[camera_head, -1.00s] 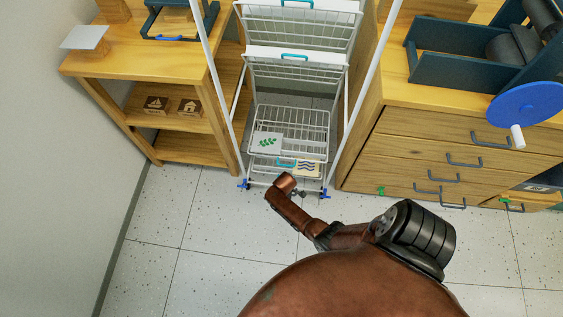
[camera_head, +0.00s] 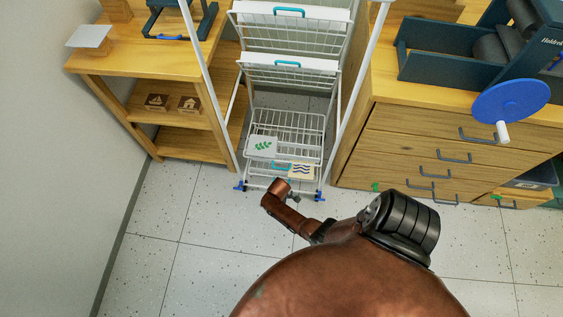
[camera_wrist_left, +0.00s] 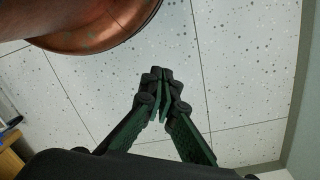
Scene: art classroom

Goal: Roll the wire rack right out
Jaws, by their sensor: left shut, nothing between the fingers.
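The white wire rack (camera_head: 305,121) stands upright on blue-fitted feet between a wooden shelf unit and a drawer cabinet in the head view. Its tiers have teal handles (camera_head: 287,64). A card with green leaves (camera_head: 263,147) and one with blue waves (camera_head: 301,171) rest low on it. A copper-coloured arm link of mine overlaps the rack's bottom front edge; I cannot tell whether they touch. My right gripper is not in view.
The shelf unit (camera_head: 180,147) stands close on the rack's left. The drawer cabinet (camera_head: 400,146), with handles and a blue wheel (camera_head: 511,100) above it, stands close on the right. A grey wall (camera_head: 62,180) bounds the left. The speckled floor (camera_head: 195,215) in front is clear.

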